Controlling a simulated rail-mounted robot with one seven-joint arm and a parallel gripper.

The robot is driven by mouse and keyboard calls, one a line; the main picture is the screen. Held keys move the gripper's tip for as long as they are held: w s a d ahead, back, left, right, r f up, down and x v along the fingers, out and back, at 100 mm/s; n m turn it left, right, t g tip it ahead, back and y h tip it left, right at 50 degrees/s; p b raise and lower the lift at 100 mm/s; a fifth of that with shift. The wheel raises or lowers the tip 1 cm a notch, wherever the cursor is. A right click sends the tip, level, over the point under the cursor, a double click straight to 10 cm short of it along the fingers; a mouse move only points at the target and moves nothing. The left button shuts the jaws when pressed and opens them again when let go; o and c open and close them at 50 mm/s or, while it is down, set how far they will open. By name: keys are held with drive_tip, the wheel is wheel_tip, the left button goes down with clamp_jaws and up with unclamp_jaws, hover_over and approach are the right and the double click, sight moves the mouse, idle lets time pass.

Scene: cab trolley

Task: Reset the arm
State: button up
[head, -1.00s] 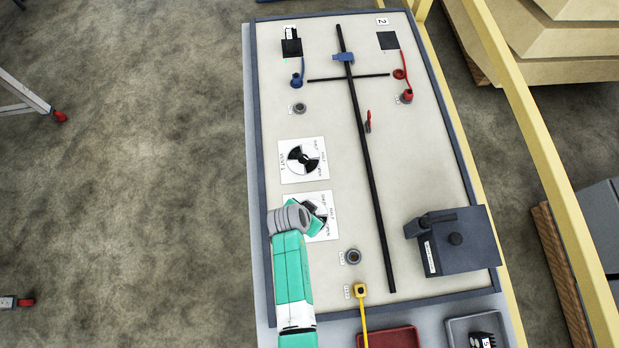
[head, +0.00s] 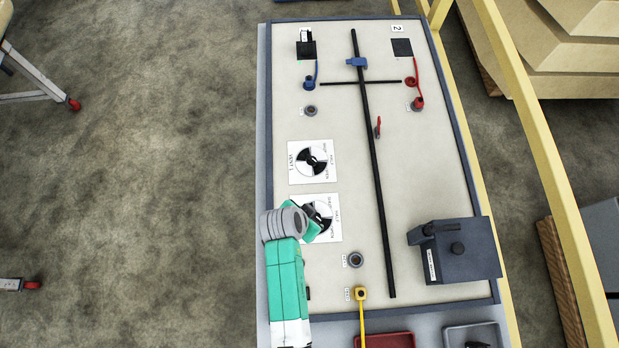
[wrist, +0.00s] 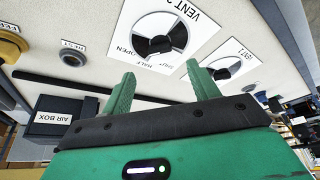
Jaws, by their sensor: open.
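My arm, green and white with a grey joint, reaches up from the bottom of the head view along the panel's left edge. My gripper (wrist: 160,78) shows in the wrist view with two green fingers apart and nothing between them. In the head view it is mostly hidden behind my own wrist. It is over the panel near the Vent 2 dial (head: 318,213), whose lower left is covered by my arm. The Vent 2 dial (wrist: 160,38) is beyond the fingertips in the wrist view, with no visible contact.
The panel (head: 350,120) carries the Vent 1 dial (head: 314,161), a black bar cross (head: 366,170), a dark air box (head: 455,252), a yellow-corded plug (head: 361,293), and blue (head: 309,84) and red (head: 417,103) plugs. A red tray (head: 385,340) is at the bottom.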

idle(0.4)
drive_tip(key=w+a+r+n+t+y, duration=0.1)
drive_tip(key=w+r+t, duration=0.2)
drive_tip(key=w+r, duration=0.5)
drive_tip(key=w+r+n+t, duration=0.1)
drive_tip(key=w+r+t, duration=0.3)
drive_tip(key=r, duration=0.8)
drive_tip(key=w+r+n+t+y, duration=0.1)
drive_tip(key=w+r+t, duration=0.15)
drive_tip(key=r, duration=0.85)
drive_tip(key=w+r+n+t, duration=0.1)
drive_tip(key=r+t, duration=0.2)
drive_tip(key=r, duration=0.9)
drive_tip(key=s+d+r+n+t, duration=0.1)
drive_tip(key=s+r+t, duration=0.2)
drive_tip(key=s+r, duration=0.55)
drive_tip(key=s+d+r+n+t, duration=0.1)
drive_tip(key=s+r+n+t, duration=0.15)
drive_tip(key=r, duration=1.05)
drive_tip(key=s+d+r+t, duration=0.1)
drive_tip(key=s+r+t, duration=0.4)
drive_tip(key=r, duration=0.6)
wheel_tip(320, 180, up, 11)
drive_tip(key=g+y+p, duration=0.1)
drive_tip(key=p, duration=1.1)
drive_tip(key=shift+w, duration=0.2)
drive_tip(key=shift+a, duration=0.1)
